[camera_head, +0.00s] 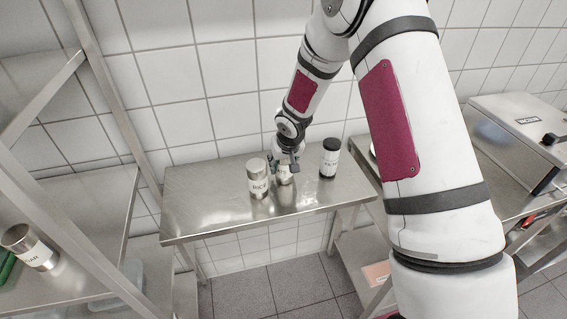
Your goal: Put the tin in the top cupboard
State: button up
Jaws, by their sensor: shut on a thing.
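My gripper (284,162) is above the small steel table (215,210) by the tiled wall. It is shut on a pale tin (284,179), whose label is partly hidden by the fingers. I cannot tell whether this tin touches the table top. A silver tin with a white label reading like "RICE" (258,184) stands upright just left of my gripper. A dark jar with a white label (329,160) stands upright to the right. No top cupboard is clearly visible in this view.
A steel rack (90,215) stands at the left, with a silver labelled tin (30,248) on it. A steel appliance (520,135) sits on a counter at the right. My arm covers much of the right side. The table's left part is clear.

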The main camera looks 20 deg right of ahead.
jog(key=shift+f, duration=0.1)
jog(key=o, duration=1.5)
jog(key=shift+c, duration=0.2)
